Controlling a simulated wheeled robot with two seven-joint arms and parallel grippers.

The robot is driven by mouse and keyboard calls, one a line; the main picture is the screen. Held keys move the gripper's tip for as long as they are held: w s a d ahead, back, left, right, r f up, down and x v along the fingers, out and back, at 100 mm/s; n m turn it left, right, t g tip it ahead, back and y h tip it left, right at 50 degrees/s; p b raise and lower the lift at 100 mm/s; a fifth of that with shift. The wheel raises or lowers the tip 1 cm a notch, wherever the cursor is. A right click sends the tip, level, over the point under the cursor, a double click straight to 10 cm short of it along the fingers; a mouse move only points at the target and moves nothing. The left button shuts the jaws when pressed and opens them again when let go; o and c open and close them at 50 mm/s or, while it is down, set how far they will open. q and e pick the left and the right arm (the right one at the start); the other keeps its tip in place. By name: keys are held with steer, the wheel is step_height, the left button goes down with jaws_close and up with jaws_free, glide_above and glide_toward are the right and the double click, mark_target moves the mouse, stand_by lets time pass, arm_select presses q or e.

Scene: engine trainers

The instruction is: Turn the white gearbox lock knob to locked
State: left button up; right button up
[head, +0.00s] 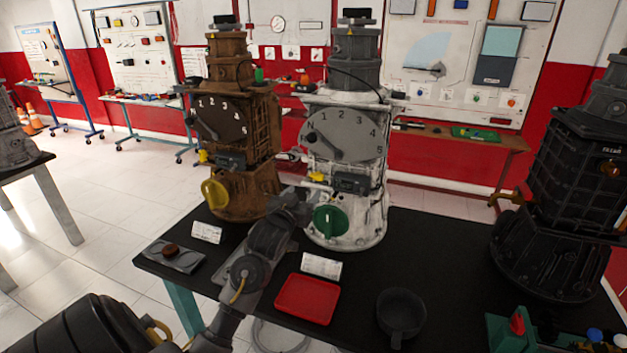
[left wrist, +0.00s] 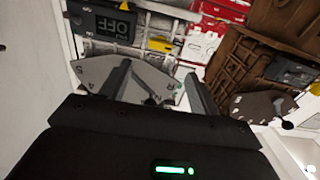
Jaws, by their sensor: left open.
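The white gearbox (head: 352,205) stands upright on the black table. Its round green knob (head: 329,221), low on the front, is the likely lock knob; a pale mark shows on it, but I cannot read its setting. Above it are a numbered dial (head: 345,133) and a small dark display box (head: 351,183). My left gripper (head: 298,196) is just left of and above the green knob, apart from it as far as I can tell. In the left wrist view the gripper (left wrist: 158,88) is open and empty, with the dial (left wrist: 97,72) beyond its fingers; the green knob does not show.
A brown gearbox (head: 235,165) with a yellow knob (head: 214,193) stands close on the left. A dark gearbox (head: 560,190) stands at right. A red tray (head: 307,298), a black pan (head: 400,311) and a white card (head: 321,265) lie in front. The table between pan and dark gearbox is clear.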

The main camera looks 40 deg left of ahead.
mark_target(315, 177)
arm_select(q)
steer(key=p+x, duration=0.1)
steer(key=x, duration=0.8)
steer(key=shift+f, duration=0.1)
steer(key=shift+c, duration=0.3)
steer(key=c, duration=0.9)
